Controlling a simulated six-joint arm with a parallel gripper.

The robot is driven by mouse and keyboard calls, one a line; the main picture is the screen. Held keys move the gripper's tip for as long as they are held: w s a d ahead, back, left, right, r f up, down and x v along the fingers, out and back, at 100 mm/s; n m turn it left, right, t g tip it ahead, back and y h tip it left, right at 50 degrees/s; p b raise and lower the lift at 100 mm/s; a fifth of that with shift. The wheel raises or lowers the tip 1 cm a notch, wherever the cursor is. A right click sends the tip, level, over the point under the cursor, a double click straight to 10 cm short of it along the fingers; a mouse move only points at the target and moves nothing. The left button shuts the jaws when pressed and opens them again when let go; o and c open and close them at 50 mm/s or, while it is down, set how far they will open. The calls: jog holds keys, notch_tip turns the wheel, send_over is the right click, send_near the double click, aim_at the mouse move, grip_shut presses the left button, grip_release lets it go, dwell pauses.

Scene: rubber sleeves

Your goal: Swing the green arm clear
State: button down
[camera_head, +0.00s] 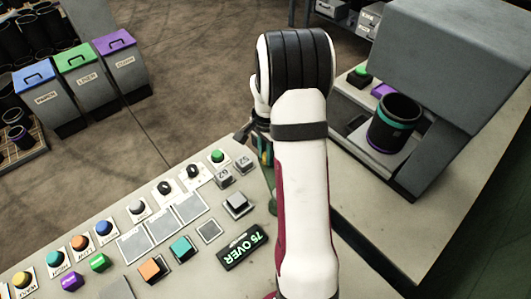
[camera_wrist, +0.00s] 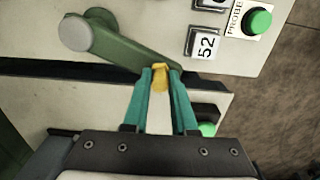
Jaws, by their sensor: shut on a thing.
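The green arm (camera_wrist: 135,50) shows in the wrist view, running from a round grey pivot cap (camera_wrist: 75,33) at upper left down to the right. A yellow piece (camera_wrist: 160,80) sits near its free end. My gripper (camera_wrist: 161,70) has its two teal fingers close on either side of the yellow piece, shut on it at the arm's free end. In the head view my gripper (camera_head: 264,148) is mostly hidden behind my own white and red arm. Only a sliver of the green arm shows there.
A grey machine (camera_head: 455,60) at right holds a black sleeve with a teal band (camera_head: 395,122). Three lidded bins (camera_head: 85,70) stand at upper left. A dark gap lies beneath the green arm.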

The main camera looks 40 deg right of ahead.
jog(key=shift+d, duration=0.15)
jog(key=c, duration=0.7)
grip_release()
notch_tip(320, 180, up, 16)
jog(key=shift+f, duration=0.1)
jog(key=s+a+r+n, duration=0.1)
jog(key=s+a+n, duration=0.15)
jog(key=a, duration=0.45)
jog(key=s+a+r+n, duration=0.2)
jog(key=s+a, duration=0.1)
jog(key=a, duration=0.3)
jog(key=s+a+f+n, duration=0.1)
jog(key=s+a+n, duration=0.1)
jog(key=s+a, duration=0.2)
jog(key=s+a+f+n+y, duration=0.1)
jog(key=s+a+f+n, duration=0.1)
jog(key=s+a, duration=0.3)
jog(key=s+a+f+n, duration=0.1)
jog(key=s+a+n, duration=0.3)
jog(key=s, duration=0.3)
jog(key=shift+a+f+y, duration=0.15)
jog(key=shift+f+y, duration=0.15)
jog(key=shift+y, duration=0.1)
